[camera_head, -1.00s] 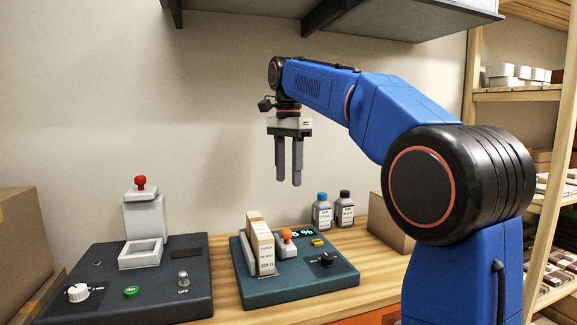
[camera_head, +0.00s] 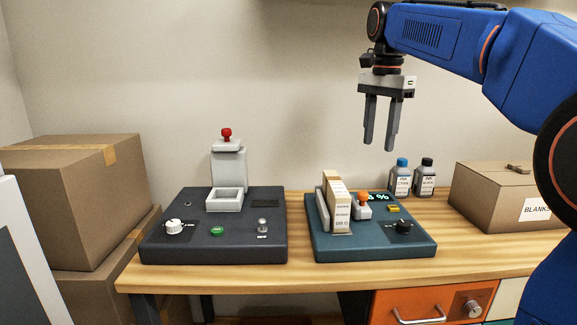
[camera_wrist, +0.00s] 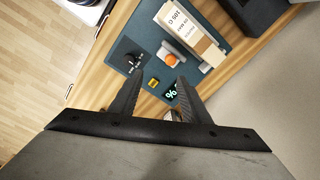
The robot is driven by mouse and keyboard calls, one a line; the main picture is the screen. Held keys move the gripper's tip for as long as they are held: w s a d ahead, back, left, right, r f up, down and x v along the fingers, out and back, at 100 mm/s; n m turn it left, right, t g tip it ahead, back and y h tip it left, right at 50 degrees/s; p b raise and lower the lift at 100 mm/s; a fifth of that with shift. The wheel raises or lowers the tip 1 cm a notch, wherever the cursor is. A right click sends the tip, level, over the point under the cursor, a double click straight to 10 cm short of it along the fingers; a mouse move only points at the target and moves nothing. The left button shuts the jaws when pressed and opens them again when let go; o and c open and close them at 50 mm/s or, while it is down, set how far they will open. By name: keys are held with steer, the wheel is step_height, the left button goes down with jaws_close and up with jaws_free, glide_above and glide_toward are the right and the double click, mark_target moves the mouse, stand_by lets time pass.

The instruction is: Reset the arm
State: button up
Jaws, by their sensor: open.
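My blue arm (camera_head: 438,45) reaches in from the right in the head view. My gripper (camera_head: 379,146) points down with its two grey fingers apart and nothing between them. It hangs in the air above the back right of the teal device. In the wrist view my gripper (camera_wrist: 158,95) also shows open, with the teal device (camera_wrist: 143,60) beyond the fingers.
A dark press machine (camera_head: 180,250) with a red knob (camera_head: 226,133) stands on the wooden table (camera_head: 300,268) at left. Two bottles (camera_head: 400,180) and a BLANKS box (camera_head: 490,195) are at right. Brown boxes (camera_head: 75,195) stack at far left. Orange drawer (camera_head: 415,308) is below.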

steer(key=s+d+f+n+t, duration=0.2)
steer(key=s+f+n, duration=0.4)
steer(key=s+f, duration=0.9)
steer(key=s+d+f+n+t, duration=0.2)
steer(key=s+f+n, duration=0.4)
steer(key=s+f, duration=0.9)
step_height(320, 180, down, 2)
steer(key=shift+o, duration=0.3)
steer(key=shift+s, duration=0.1)
